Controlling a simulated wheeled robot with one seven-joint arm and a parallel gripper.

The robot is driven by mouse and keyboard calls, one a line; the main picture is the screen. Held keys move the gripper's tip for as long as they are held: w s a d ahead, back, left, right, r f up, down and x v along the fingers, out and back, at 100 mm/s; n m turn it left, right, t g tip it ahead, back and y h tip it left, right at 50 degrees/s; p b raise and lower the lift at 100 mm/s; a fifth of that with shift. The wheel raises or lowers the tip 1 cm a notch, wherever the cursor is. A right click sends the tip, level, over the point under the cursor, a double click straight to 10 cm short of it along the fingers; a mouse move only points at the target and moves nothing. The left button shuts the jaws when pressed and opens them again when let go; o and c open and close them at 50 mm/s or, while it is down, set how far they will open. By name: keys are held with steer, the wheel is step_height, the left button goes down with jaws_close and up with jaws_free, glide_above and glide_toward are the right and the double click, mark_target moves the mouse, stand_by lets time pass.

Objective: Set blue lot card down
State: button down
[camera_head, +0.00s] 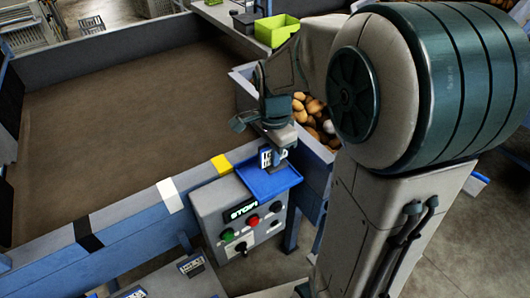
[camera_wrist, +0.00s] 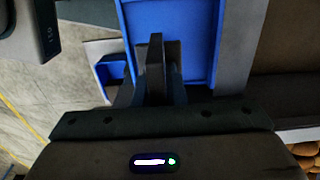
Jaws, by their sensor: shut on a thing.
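The blue lot card (camera_head: 265,157) is in my gripper (camera_head: 277,157), standing roughly upright, with pale markings on its face. The gripper is shut on it. Card and gripper are over the small blue tray (camera_head: 266,186) on top of the grey control box. The gripper hides part of the tray, and I cannot tell whether the card's lower edge touches it. In the wrist view the dark fingers (camera_wrist: 157,68) show close together, and the card's face cannot be made out between them.
The control box (camera_head: 232,215) has a STOP display and green and red buttons. The wide brown belt (camera_head: 120,110) lies behind and left. Potatoes (camera_head: 314,108) fill a bin behind my arm. A lime-green crate (camera_head: 276,30) stands farther back.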

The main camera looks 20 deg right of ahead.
mark_target(268, 164)
steer(key=shift+w+a+f, duration=0.35)
steer(key=shift+w+f, duration=0.05)
steer(key=shift+w, duration=0.25)
steer(key=shift+f+p, duration=0.3)
steer(key=shift+f, duration=1.75)
steer(key=shift+f, duration=0.25)
steer(key=c, duration=1.5)
jaws_free()
steer(key=shift+r, duration=0.1)
